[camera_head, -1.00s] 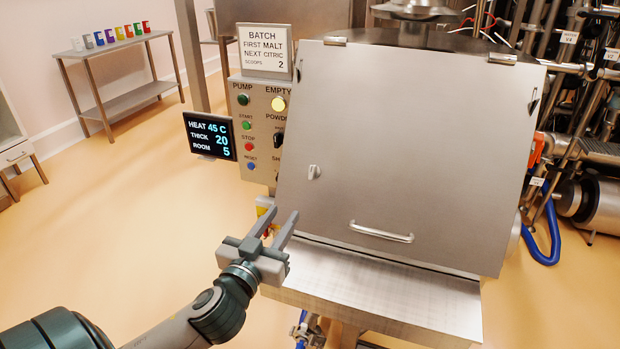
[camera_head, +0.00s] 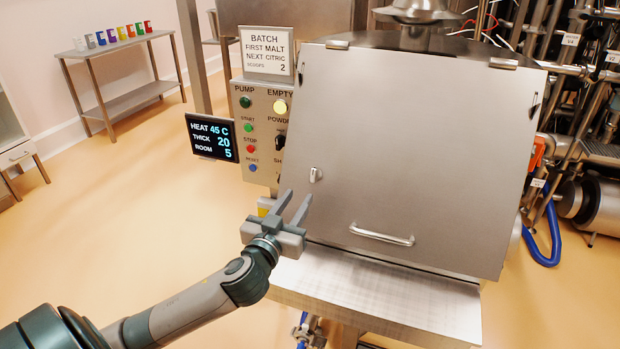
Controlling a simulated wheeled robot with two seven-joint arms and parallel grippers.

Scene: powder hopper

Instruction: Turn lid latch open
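The lid (camera_head: 415,150) is a large grey metal panel, closed on the hopper front. The lid latch (camera_head: 315,174) is a small pale knob near the lid's left edge. A bar handle (camera_head: 381,234) runs across the lid's lower part. My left gripper (camera_head: 295,200) is open and empty, its fingers pointing up just below and left of the latch, apart from it in the picture. How far it is from the lid in depth I cannot tell. My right gripper does not show.
A metal shelf (camera_head: 375,290) juts out below the lid. Left of the lid are a button panel (camera_head: 262,130), a dark display (camera_head: 211,137) and a batch sign (camera_head: 267,50). Pipes and a blue hose (camera_head: 545,240) stand at the right.

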